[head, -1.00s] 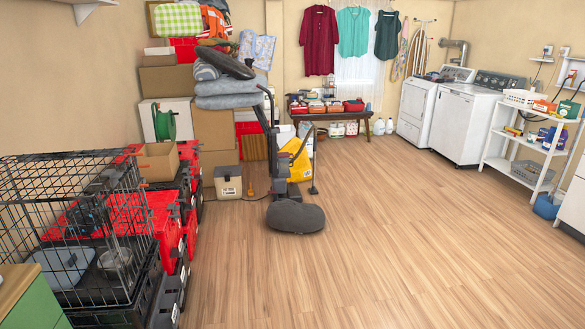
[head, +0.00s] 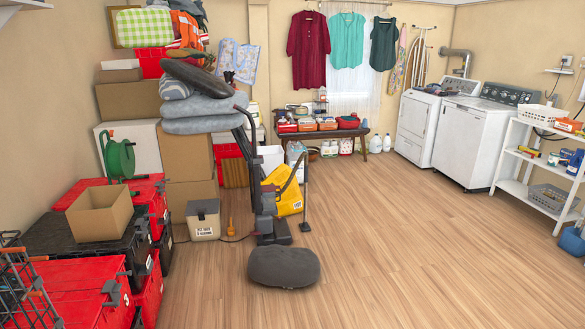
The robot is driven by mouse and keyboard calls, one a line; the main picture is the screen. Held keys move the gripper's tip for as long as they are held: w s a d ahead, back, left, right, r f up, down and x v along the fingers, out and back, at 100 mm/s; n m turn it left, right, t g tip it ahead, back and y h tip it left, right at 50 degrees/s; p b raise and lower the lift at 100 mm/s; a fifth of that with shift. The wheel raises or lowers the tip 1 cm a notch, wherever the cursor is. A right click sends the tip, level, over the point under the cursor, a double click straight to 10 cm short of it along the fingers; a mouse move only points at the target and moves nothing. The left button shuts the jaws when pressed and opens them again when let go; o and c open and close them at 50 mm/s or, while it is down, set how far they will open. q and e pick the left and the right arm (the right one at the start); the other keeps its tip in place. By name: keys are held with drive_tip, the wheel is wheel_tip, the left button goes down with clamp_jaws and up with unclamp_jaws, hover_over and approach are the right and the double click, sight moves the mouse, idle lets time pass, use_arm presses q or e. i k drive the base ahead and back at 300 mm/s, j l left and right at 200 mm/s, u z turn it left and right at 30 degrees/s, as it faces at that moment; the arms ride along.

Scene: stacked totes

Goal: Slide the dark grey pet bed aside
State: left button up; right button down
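The dark grey pet bed (head: 284,267) is a low, rounded cushion. It lies flat on the wooden floor, in front of the base of an upright vacuum cleaner. From this view I cannot tell whether the bed touches the vacuum. Neither of my grippers shows in the head view.
Red and black totes (head: 108,279) line the left, with an open cardboard box (head: 99,214) on top. The floor (head: 430,250) to the right is clear.

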sight(273, 264)
drive_tip(key=i, duration=1.8)
